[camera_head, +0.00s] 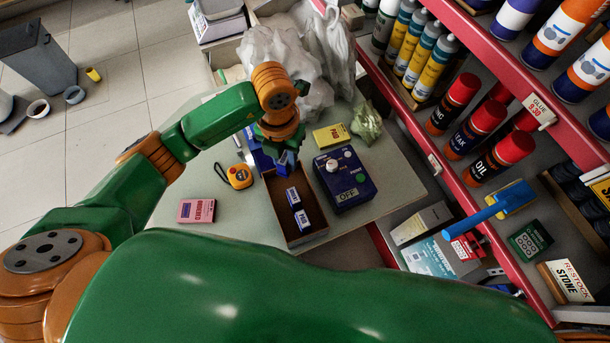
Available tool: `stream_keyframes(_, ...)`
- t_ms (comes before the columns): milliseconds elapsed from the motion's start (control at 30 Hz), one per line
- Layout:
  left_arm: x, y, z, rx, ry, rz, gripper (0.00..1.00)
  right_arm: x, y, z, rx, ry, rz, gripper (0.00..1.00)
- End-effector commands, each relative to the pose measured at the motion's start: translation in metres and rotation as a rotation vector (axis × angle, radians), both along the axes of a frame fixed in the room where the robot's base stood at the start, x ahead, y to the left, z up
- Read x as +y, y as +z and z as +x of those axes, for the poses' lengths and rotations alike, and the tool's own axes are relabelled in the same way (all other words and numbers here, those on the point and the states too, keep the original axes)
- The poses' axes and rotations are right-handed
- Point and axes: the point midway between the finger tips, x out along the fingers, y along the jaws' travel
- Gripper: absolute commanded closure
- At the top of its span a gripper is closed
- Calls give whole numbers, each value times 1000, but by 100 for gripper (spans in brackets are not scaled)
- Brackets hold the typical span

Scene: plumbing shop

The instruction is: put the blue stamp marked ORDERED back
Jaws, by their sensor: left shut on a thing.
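My left gripper (281,145) points down over the far end of a narrow brown open box (309,237) on the table. It is shut on a small blue thing (287,164), which looks like the blue stamp; its marking cannot be read here. The held stamp is at the box's far end; whether it touches the bottom is unclear. Two blue blocks with white labels (293,197) lie in the middle of the box, one behind the other. Much of the gripper is hidden by its own wrist. My right gripper is not in view.
A dark blue device with an OFF sign (345,181) stands close right of the box. A yellow-orange tape measure (239,175) and a pink pad (197,211) lie to the left. Plastic bags (290,62) are behind. Red-edged shelves (443,176) stand at the right.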

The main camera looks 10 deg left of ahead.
Motion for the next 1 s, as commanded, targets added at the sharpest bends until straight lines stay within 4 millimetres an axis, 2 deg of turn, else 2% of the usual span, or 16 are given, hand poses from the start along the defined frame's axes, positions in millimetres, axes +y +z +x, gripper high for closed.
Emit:
stream_keyframes(100, 1, -27, -1, 6, 1, 2, 100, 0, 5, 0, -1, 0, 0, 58)
stream_keyframes(333, 0, -72, -1, 3, 0, 2, 100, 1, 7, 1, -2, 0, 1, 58)
stream_keyframes(400, 0, -77, 0, 1, -2, 0, 100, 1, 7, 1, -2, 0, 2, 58)
stream_keyframes(733, 1, -82, 0, -1, -2, 1, 100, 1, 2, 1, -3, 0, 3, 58)
stream_keyframes(767, 1, -81, 0, 0, -2, 1, 61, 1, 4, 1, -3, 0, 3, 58)
stream_keyframes(833, 1, -80, 0, 0, -2, 1, 43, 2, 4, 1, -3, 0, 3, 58)
stream_keyframes(867, 1, -80, 0, 0, -2, 1, 40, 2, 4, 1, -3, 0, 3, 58)
stream_keyframes(1000, 1, -80, 0, 0, -2, 1, 40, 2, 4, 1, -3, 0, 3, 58)
